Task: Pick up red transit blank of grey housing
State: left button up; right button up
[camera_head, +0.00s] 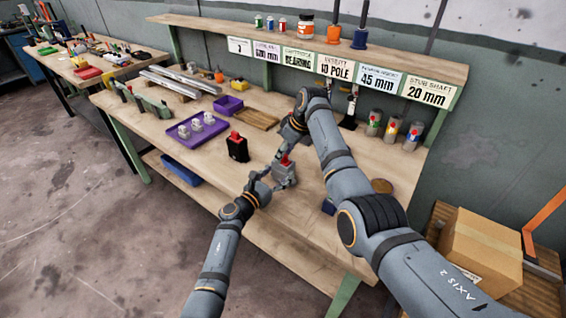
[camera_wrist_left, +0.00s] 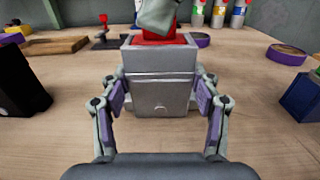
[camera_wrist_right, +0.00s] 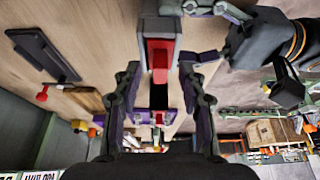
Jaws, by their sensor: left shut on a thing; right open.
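The grey housing (camera_head: 284,177) stands upright near the bench's front edge; it also shows in the left wrist view (camera_wrist_left: 160,85). The red transit blank (camera_head: 285,160) sits in its top; it shows in the left wrist view (camera_wrist_left: 150,40) and right wrist view (camera_wrist_right: 159,55). My left gripper (camera_wrist_left: 160,92) is shut on the housing, a finger on each side. My right gripper (camera_wrist_right: 157,72) is open above the housing, its fingers on either side of the red blank with gaps visible. A grey part of my right gripper hides some of the blank in the left wrist view.
A black housing with a red top (camera_head: 238,149) stands left of the grey one. A purple tray (camera_head: 183,138) holding small pale pieces lies farther left. Bottles (camera_head: 391,131) stand at the back right, under a labelled shelf. A brown board (camera_head: 255,118) lies behind.

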grip_shut()
jog(key=shift+r, duration=0.1)
pick_arm(q)
jog(key=o, duration=1.5)
pick_arm(e)
notch_tip(320, 180, up, 10)
pick_arm(q)
jog(key=v, duration=1.1)
jog(key=shift+s, duration=0.15)
jog(key=shift+s+a, duration=0.25)
jog(key=shift+a, duration=0.05)
